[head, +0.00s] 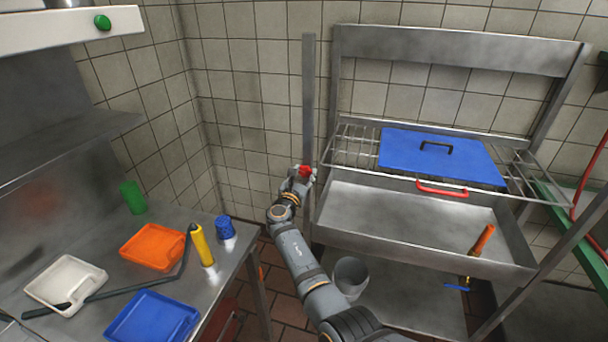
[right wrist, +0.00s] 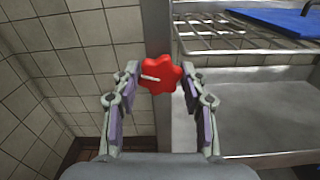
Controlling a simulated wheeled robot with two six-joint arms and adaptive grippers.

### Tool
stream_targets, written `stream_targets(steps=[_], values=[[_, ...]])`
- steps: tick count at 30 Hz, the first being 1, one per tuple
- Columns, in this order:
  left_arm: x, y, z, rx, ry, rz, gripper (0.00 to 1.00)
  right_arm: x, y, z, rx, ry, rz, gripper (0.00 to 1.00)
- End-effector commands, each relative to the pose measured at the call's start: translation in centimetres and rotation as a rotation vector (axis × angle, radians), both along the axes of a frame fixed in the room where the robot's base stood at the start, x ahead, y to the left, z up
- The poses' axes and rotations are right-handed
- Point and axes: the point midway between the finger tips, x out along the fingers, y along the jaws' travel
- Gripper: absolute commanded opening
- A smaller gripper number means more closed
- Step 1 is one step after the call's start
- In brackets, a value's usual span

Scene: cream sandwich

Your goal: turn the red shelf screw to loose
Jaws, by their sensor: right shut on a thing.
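The red shelf screw (head: 305,171) sits on the upright metal post of the shelf frame, at about the height of the wire shelf. In the right wrist view the screw (right wrist: 165,76) is a lobed red knob with a pale mark pointing left. My right gripper (head: 300,177) reaches up to it. In the right wrist view its fingers (right wrist: 159,76) are on either side of the knob, shut on it. The screw's shaft is hidden behind the knob. My left gripper is not in view.
A wire shelf (head: 350,145) carries a blue lid (head: 410,155) with a dark handle, right of the post. A steel basin (head: 400,215) is below it. A steel table (head: 185,228) at left holds trays and cups. A grey bucket (head: 351,277) stands lower down.

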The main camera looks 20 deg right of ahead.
Motion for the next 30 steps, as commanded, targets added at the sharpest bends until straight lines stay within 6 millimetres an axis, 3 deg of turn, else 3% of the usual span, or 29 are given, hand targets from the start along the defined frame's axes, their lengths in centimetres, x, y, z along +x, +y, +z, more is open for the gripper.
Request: stream_targets(steps=[1, 6, 16, 30], values=[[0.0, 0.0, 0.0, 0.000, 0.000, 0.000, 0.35, -0.1, 0.1, -0.4, 0.002, 0.007, 0.001, 0.45], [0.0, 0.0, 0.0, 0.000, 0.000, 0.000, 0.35, -0.1, 0.0, -0.3, 0.001, 0.004, 0.000, 0.67], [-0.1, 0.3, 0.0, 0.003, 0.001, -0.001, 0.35, 0.0, 0.0, 0.2, 0.001, 0.000, 0.000, 0.67], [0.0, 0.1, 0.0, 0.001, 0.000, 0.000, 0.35, 0.0, 0.1, 8.9, 0.002, 0.000, 0.000, 0.67]])
